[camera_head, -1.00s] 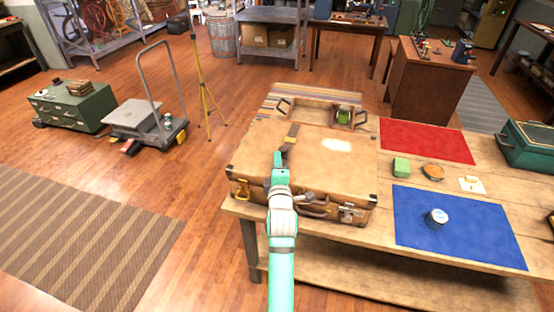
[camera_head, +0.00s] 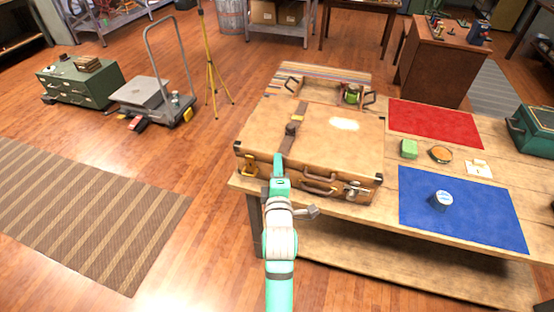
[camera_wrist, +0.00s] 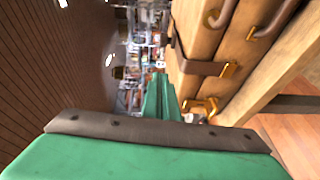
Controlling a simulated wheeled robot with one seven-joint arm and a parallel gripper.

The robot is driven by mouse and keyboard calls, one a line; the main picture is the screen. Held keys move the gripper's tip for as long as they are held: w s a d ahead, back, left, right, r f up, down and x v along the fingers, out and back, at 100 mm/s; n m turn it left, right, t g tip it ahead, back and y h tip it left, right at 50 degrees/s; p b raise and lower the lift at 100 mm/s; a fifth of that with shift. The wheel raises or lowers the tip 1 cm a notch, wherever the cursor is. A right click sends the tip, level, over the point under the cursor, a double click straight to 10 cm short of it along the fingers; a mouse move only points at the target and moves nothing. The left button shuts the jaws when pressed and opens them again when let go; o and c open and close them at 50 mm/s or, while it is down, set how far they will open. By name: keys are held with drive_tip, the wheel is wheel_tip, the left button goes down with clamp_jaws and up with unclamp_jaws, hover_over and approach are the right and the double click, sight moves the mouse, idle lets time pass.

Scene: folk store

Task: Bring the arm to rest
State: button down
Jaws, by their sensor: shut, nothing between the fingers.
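My gripper (camera_head: 279,163) is shut and empty at the front edge of the brown suitcase (camera_head: 325,130). The suitcase lies closed on the wooden table (camera_head: 300,213), with a strap, latches and a handle on its front. In the wrist view my gripper's green fingers (camera_wrist: 160,95) are together, and the suitcase's side (camera_wrist: 232,50) with its brass fittings fills the right. I cannot tell whether my fingers touch the suitcase. My arm reaches up from the bottom of the head view.
Behind the suitcase is an open tray (camera_head: 330,91) with handles.

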drive_tip(key=s+f+m+g, duration=0.1)
drive_tip(key=s+f+m, duration=0.4)
drive_tip(key=s+f, duration=0.45)
drive_tip(key=s+f+m, duration=0.4)
drive_tip(key=s+f, duration=0.2)
drive_tip(key=s, duration=0.7)
drive_tip(key=s+d+r+m+g, duration=0.1)
drive_tip(key=s+m, duration=0.7)
drive_tip(key=s, duration=1.4)
drive_tip(key=shift+d+r+m+h, duration=0.2)
drive_tip(key=shift+r+m+h, duration=0.1)
drive_tip(key=shift+r+m, duration=0.1)
drive_tip(key=shift+s, duration=0.1)
